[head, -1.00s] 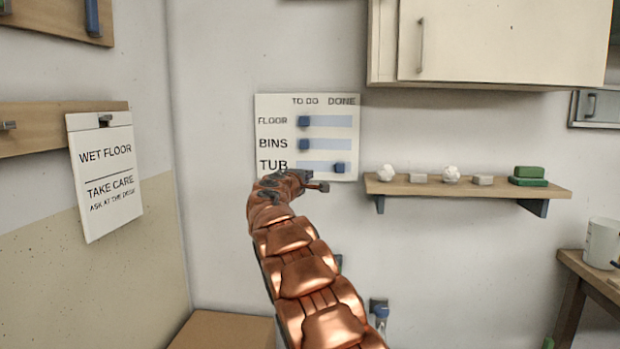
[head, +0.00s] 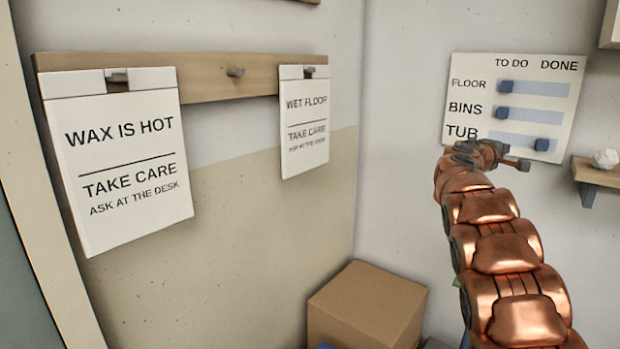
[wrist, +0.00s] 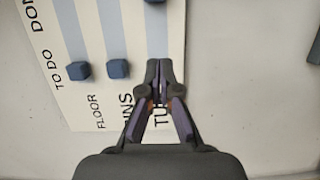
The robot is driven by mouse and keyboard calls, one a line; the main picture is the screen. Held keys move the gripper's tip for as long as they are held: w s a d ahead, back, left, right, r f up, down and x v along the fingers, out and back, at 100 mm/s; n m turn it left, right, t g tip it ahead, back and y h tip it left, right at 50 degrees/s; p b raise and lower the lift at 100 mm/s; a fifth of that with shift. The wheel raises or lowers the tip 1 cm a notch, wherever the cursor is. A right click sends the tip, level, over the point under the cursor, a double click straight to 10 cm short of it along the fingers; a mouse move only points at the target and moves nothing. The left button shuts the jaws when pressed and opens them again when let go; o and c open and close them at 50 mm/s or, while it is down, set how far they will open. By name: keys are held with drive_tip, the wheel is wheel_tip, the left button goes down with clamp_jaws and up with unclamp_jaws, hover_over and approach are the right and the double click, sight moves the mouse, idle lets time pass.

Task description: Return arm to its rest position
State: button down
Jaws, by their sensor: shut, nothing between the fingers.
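My copper-coloured arm (head: 497,240) reaches up from the lower right of the head view. My gripper (head: 526,164) is at its far end, in front of the lower part of the to-do board (head: 515,75). In the wrist view my gripper (wrist: 161,68) has its fingers together with nothing between them. It overlaps the board's TUB row there; whether it touches the board I cannot tell. The board's FLOOR slider (head: 506,86) and BINS slider (head: 502,112) are at the TO DO side, and the TUB slider (head: 542,144) is at the DONE side.
A peg rail (head: 215,75) on the left wall holds a wax-is-hot sign (head: 120,155) and a wet-floor sign (head: 305,122). A cardboard box (head: 367,305) stands in the corner below. A shelf (head: 598,173) with a white lump (head: 605,158) is at the right edge.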

drive_tip(key=s+a+f+m+g+y, duration=0.25)
drive_tip(key=s+f, duration=0.25)
drive_tip(key=s, duration=0.3)
drive_tip(key=s+a+f+m+g+y, duration=0.15)
drive_tip(key=s+a+f, duration=0.3)
drive_tip(key=s, duration=0.45)
drive_tip(key=s+a+f+m+g+y, duration=0.1)
drive_tip(key=s+a+f+g+y, duration=0.15)
drive_tip(key=s+f, duration=0.4)
drive_tip(key=s+a+f+m+g+y, duration=0.1)
drive_tip(key=s+a+f+g+y, duration=0.3)
drive_tip(key=s+a, duration=0.65)
drive_tip(key=s+a+f+y, duration=0.1)
drive_tip(key=s+a+f, duration=0.6)
drive_tip(key=s, duration=0.7)
drive_tip(key=s+a+f+m+g+y, duration=0.1)
drive_tip(key=s+a+f+g+y, duration=0.2)
drive_tip(key=s+a, duration=0.85)
wheel_tip(320, 180, up, 13)
drive_tip(key=d+t+p, duration=0.1)
drive_tip(key=d+p, duration=0.1)
drive_tip(key=p, duration=1.1)
drive_tip(key=shift+t, duration=0.25)
